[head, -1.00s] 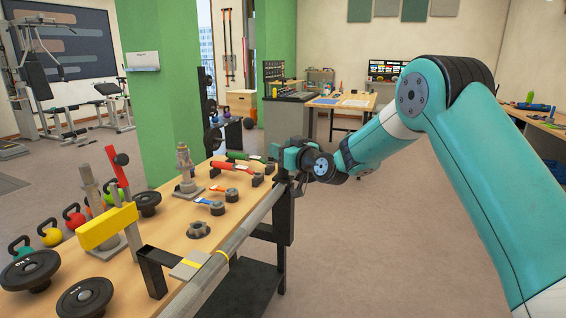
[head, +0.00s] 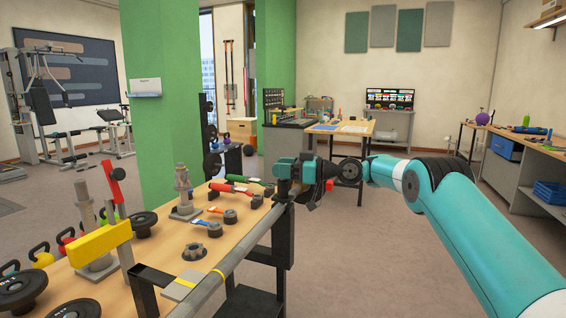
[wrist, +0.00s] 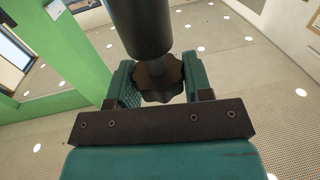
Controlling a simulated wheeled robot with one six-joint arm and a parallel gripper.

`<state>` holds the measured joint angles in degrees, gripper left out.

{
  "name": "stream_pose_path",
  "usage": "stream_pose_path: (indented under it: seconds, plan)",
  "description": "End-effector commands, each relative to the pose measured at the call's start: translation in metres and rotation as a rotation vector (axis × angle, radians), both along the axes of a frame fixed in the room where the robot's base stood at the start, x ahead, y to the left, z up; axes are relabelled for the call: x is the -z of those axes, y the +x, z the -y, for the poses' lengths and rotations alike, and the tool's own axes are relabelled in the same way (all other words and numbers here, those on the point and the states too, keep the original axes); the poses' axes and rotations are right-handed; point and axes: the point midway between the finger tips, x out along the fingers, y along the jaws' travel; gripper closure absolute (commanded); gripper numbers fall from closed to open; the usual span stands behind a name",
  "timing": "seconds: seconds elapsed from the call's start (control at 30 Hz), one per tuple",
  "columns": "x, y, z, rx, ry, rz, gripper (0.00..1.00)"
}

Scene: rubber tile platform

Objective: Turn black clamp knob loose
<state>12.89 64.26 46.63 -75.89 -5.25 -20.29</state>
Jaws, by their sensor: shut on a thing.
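The black clamp knob (wrist: 158,82) has a lobed, star-like rim and sits below the end of a dark cylinder (wrist: 146,24) in the wrist view. My gripper (wrist: 157,88) is shut on the knob, with a teal finger on either side. In the head view my gripper (head: 290,182) is at the far end of the grey bar (head: 238,248) along the bench edge. The knob is hidden there behind the gripper and the bar's black post.
A wooden bench (head: 150,266) runs along the left. It holds a yellow block (head: 99,241) on a stand, weight plates (head: 22,288), a loose dark lobed piece (head: 194,252) and red-handled tools (head: 222,188). The floor right of the bench is open.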

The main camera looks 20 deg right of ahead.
Motion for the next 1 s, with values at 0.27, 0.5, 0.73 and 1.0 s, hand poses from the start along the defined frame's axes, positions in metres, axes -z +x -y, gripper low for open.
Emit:
stream_pose_path:
  seconds: [0.27, 0.5, 0.73, 1.0]
  plan:
    - [-0.0009, 0.0001, -0.0008, -0.055, 0.0, -0.001, 0.78]
    - [0.0, -0.0001, -0.0012, -0.071, 0.001, -0.001, 0.78]
    - [0.0003, 0.0, -0.0013, -0.072, 0.001, -0.001, 0.78]
    - [0.0002, 0.0, -0.0011, -0.071, 0.001, -0.001, 0.29]
